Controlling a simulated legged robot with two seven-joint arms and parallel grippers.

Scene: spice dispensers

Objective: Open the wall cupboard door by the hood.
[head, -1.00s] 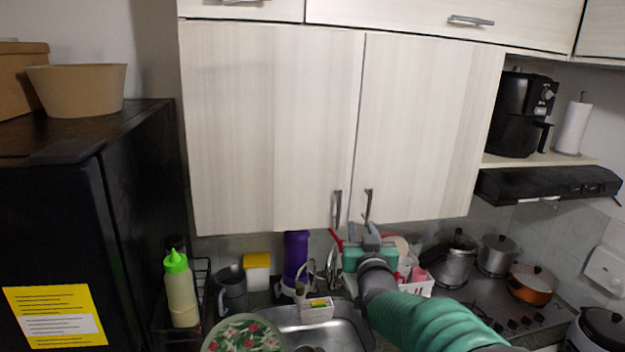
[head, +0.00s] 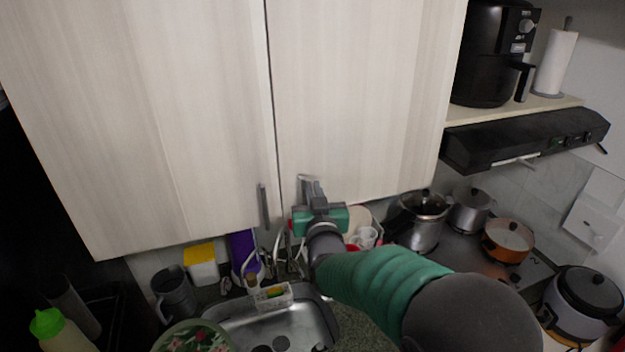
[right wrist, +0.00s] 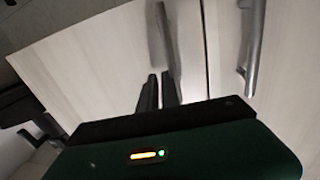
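The wall cupboard has two pale wood-grain doors. The right door (head: 365,95), on the hood's side, is closed. Its grey bar handle (right wrist: 162,38) shows in the right wrist view, just beyond my fingertips; in the head view my gripper mostly covers it. The left door (head: 150,120) is also closed, and its handle (head: 263,207) hangs near the seam. My right gripper (head: 311,184) is at the right door's lower inner corner, by the handle. Its two dark fingers (right wrist: 158,78) stand a narrow gap apart; no clear grip on the handle shows. My left gripper is not in view.
The black hood (head: 530,137) is right of the cupboard, under a shelf with an air fryer (head: 490,55) and paper roll (head: 556,60). Below are the sink (head: 290,325), a dish rack and pots on the stove (head: 465,262).

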